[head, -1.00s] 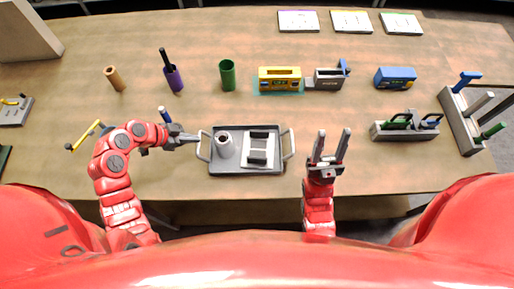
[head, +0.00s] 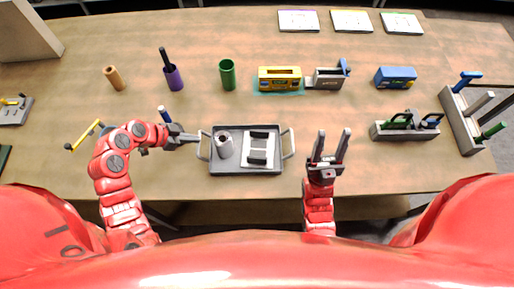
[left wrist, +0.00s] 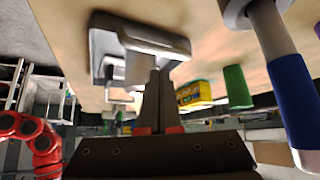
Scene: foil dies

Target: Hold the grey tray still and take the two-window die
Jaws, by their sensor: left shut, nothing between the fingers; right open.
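The grey tray (head: 216,170) lies near the front middle of the table, with a handle at each end. On it stand a grey cylinder (head: 225,148) at left and a white piece with dark bars (head: 258,148) at right. I cannot tell whether this piece is the two-window die. My left gripper (head: 197,138) is shut and empty at the tray's left handle; contact is unclear. The left wrist view shows a grey handle-like loop (left wrist: 150,38) beyond the fingers (left wrist: 152,98). My right gripper (head: 330,147) is open and empty, right of the tray.
A yellow box (head: 279,84), a green cup (head: 228,75) and a purple cup (head: 174,78) stand behind the tray. A grey rack (head: 384,133) and a long holder (head: 461,124) stand at right. A blue-handled tool (left wrist: 295,95) is close in the left wrist view.

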